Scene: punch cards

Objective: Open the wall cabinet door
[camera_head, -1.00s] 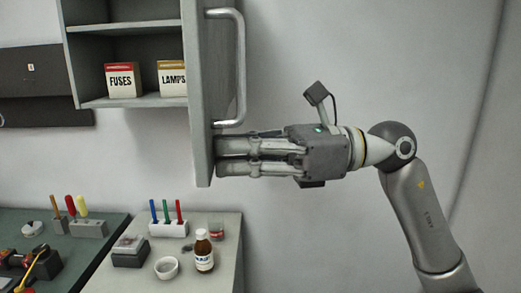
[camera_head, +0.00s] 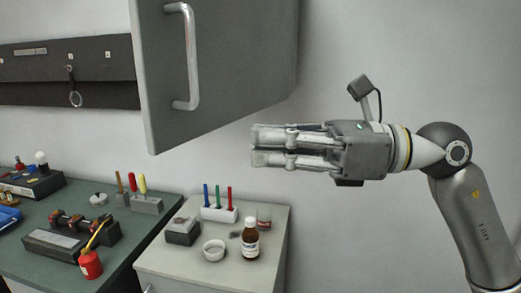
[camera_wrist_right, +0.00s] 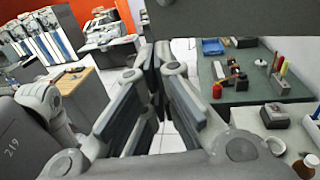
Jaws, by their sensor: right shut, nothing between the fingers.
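The grey wall cabinet door (camera_head: 235,65) stands partly open in the head view, and its outer face hides the cabinet interior. Its silver bar handle (camera_head: 190,55) is upright near the left edge. The door's lower edge slopes up to the right. My right gripper (camera_head: 254,146) is below and right of the door's lower edge, pointing left. It is shut, empty and apart from the handle. Its fingers (camera_wrist_right: 153,65) also show in the right wrist view, under a dark grey panel (camera_wrist_right: 240,18), probably the door. My left gripper is not in view.
Below stands a light cabinet top (camera_head: 190,257) with a brown bottle (camera_head: 250,241), a white bowl (camera_head: 214,250) and a pen holder (camera_head: 220,213). A green bench (camera_head: 130,235) with tools lies to the left. The wall right of the door is clear.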

